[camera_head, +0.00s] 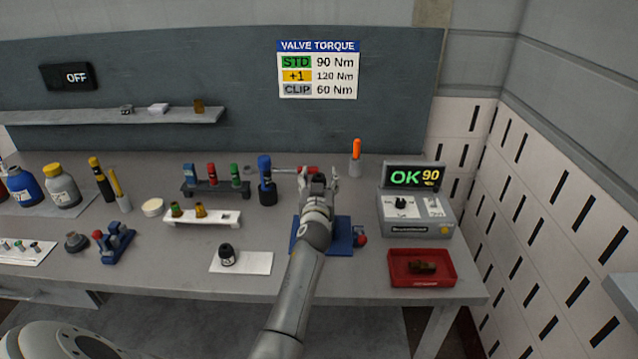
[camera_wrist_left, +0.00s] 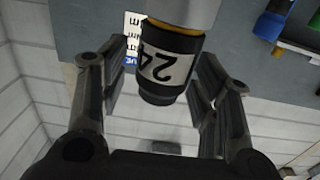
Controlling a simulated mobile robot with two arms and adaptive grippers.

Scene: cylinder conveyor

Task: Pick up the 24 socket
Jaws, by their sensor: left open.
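The 24 socket (camera_wrist_left: 168,65) shows in the left wrist view as a black piece with a white "24" label, an orange ring and a silver part at the top edge. It lies between the two spread fingers of my left gripper (camera_wrist_left: 160,95). A gap shows on each side of it, and neither finger clearly touches it. In the head view my left gripper (camera_head: 318,182) is over the back of the blue block (camera_head: 342,240), and I cannot make out the socket there. My right gripper is not in view.
Right of my arm stand a grey controller (camera_head: 415,215) under a display reading "OK 90" and a red tray (camera_head: 421,252). To the left are a rack of coloured sockets (camera_head: 218,190), a blue-topped tool (camera_head: 265,180) and a white holder (camera_head: 203,217). An orange-tipped tool (camera_head: 356,158) stands close behind.

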